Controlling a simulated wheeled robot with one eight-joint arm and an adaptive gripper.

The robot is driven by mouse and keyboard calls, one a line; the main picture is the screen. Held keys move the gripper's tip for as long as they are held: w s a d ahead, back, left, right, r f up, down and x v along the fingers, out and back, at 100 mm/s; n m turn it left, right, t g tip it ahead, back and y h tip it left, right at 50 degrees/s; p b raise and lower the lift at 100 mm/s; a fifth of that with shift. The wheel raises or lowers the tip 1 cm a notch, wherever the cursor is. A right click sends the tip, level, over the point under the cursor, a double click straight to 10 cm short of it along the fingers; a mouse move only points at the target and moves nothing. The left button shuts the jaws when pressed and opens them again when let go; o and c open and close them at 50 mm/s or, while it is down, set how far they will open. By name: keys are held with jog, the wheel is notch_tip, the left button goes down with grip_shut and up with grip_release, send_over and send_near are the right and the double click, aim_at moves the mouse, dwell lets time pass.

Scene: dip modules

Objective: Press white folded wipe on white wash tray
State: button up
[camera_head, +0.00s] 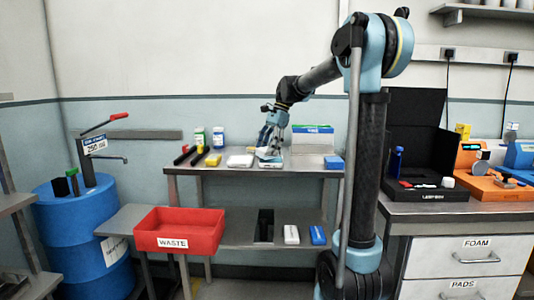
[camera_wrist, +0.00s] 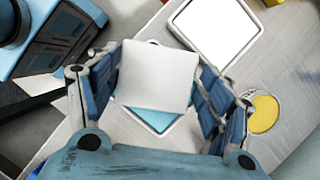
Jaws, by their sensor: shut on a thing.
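My gripper (camera_wrist: 158,88) is shut on the white folded wipe (camera_wrist: 155,72), a flat pale square between its two blue-padded fingers. The wipe covers much of a light-rimmed tray with a blue inside (camera_wrist: 148,118); I cannot tell whether they touch. The wipe is hard to make out in the head view.
A yellow round dish (camera_wrist: 263,112) sits close to the right finger. A blue-and-white box (camera_head: 313,135) stands behind my gripper on the bench. A red waste bin (camera_head: 179,231) stands lower down in front.

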jog(key=shift+r, duration=2.5)
